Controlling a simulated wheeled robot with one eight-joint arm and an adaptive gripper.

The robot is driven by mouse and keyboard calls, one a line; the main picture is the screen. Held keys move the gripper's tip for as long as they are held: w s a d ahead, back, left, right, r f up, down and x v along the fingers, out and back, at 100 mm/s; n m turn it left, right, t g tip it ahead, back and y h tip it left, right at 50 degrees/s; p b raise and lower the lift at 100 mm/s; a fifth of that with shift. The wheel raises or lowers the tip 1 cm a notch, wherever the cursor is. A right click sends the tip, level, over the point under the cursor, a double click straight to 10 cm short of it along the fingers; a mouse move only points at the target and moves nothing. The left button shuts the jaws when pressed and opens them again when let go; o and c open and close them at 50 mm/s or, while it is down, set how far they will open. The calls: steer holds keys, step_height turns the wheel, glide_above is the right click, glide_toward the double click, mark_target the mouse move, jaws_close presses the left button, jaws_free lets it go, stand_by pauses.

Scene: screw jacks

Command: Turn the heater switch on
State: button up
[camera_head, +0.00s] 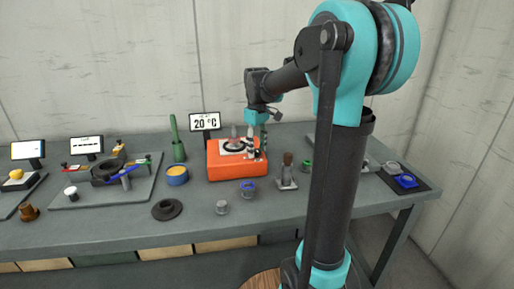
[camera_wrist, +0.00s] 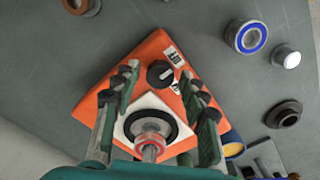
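The heater is an orange box (camera_head: 222,170) on the bench, under a display reading 20 °C (camera_head: 205,122). In the wrist view its orange top (camera_wrist: 152,52) carries a black round switch knob (camera_wrist: 160,74) with a small white label (camera_wrist: 173,57) beside it. The label and the knob's setting are too small to read. My gripper (camera_head: 252,146) is over the right part of the heater. In the wrist view my gripper (camera_wrist: 159,80) has its fingers spread apart, with the knob showing between the tips. Contact with the knob cannot be told.
A white plate with a black ring (camera_wrist: 170,122) lies on the heater top. A blue-ringed bearing (camera_head: 248,189), a grey part (camera_head: 222,207), a black flanged ring (camera_head: 167,209) and a yellow-topped blue cup (camera_head: 177,175) stand nearby. The bench front is mostly clear.

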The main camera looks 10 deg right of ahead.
jaws_close()
steer(key=shift+m, duration=0.4)
steer(key=m, duration=0.3)
steer(key=shift+m, duration=0.3)
steer(key=m, duration=0.4)
steer(key=shift+m, duration=0.3)
steer(key=m, duration=0.4)
steer(key=shift+m, duration=2.5)
